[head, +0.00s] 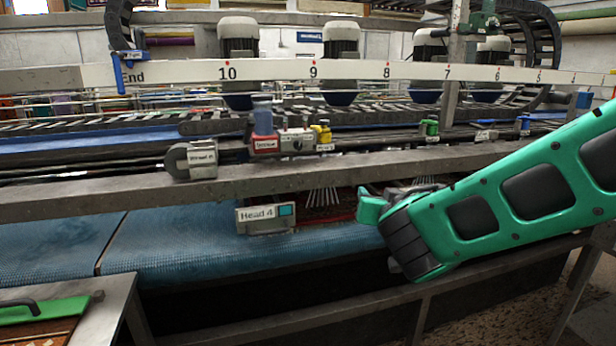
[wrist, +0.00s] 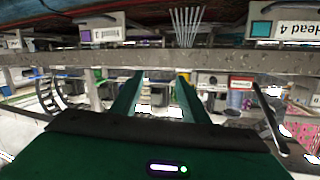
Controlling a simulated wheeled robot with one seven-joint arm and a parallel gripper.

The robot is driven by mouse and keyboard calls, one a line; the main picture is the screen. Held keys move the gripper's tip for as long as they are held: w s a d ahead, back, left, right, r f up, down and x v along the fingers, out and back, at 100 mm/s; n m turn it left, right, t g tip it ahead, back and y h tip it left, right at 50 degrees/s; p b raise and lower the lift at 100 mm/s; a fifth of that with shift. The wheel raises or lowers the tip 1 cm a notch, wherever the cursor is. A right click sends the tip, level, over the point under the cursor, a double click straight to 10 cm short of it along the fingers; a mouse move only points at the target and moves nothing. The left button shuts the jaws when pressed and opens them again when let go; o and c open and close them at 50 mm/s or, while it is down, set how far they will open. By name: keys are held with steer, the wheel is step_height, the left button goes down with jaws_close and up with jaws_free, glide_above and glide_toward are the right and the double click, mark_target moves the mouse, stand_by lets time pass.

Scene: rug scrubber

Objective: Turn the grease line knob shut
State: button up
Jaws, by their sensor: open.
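The grease line knob cannot be told for certain. In the head view, a blue-topped cylinder (head: 262,118) stands over a red label (head: 266,144) on the rail, with a yellow fitting (head: 321,132) to its right. Green (head: 430,128) and blue (head: 525,123) fittings sit farther right. The label text is too small to read surely. My gripper (wrist: 160,74) is open and empty in the wrist view, its green fingers apart. In the head view my arm's end hides most of it, below the front beam and right of the Head 4 box.
A grey beam (head: 150,197) runs across in front of the rail. The Head 4 box (head: 265,217) and a wire brush (head: 322,196) hang below it, over blue matting (head: 180,243). A grey block (head: 190,160) sits left of the red label. The wrist view is upside down.

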steer(key=s+d+f+m+g+h, duration=0.1)
steer(key=s+d+f+g+h, duration=0.2)
steer(key=d, duration=0.4)
steer(key=s+d+f+m+g, duration=0.2)
steer(key=s+d, duration=0.2)
steer(key=d, duration=0.4)
steer(key=s+d+f+m+g+h, duration=0.1)
steer(key=s+d+f+g+h, duration=0.2)
steer(key=d, duration=0.4)
steer(key=s+d+f+g+y, duration=0.1)
steer(key=s+d+f+g, duration=0.15)
steer(key=s, duration=0.45)
steer(key=s+d+f+g+y, duration=0.1)
steer(key=s+d+g+y, duration=0.15)
steer(key=s, duration=0.45)
steer(key=s+a+f+g+y, duration=0.1)
steer(key=s+a+g+y, duration=0.1)
steer(key=s, duration=1.2)
steer(key=shift+s+a+f+m+g+y, duration=0.15)
steer(key=shift+a+f+m+g+y, duration=0.1)
steer(key=shift+m+g+y, duration=0.2)
